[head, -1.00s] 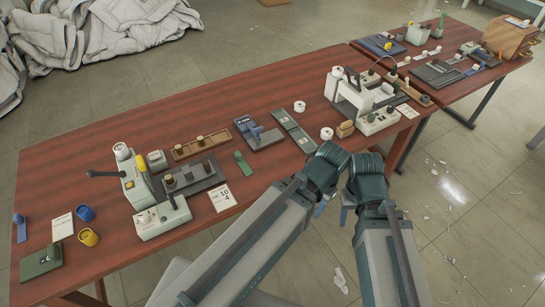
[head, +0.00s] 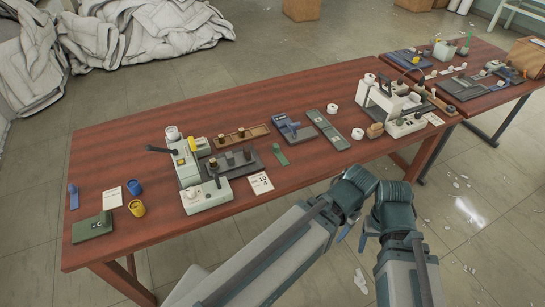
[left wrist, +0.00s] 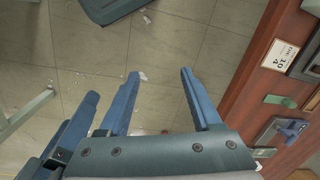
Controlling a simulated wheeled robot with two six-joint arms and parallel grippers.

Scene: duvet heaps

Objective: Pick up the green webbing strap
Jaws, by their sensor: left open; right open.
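A small flat green strip (head: 281,155), which looks like the green webbing strap, lies on the red-brown table near its front edge, just right of a dark grey block with knobs. A green piece also shows at the right of the left wrist view (left wrist: 280,101). My left gripper (left wrist: 161,74) is open and empty, with blue fingers over the floor in front of the table. My right gripper (head: 364,241) hangs beside it, also off the table. Its fingers are mostly hidden by the arm, and no object shows in it.
A pale machine (head: 195,165) stands left of the strip, and a printed card (head: 260,183) lies in front of it. A blue device (head: 295,128) and a grey-green tray (head: 330,130) lie behind it. A second machine (head: 390,105) stands right. White duvets (head: 140,30) heap on the floor.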

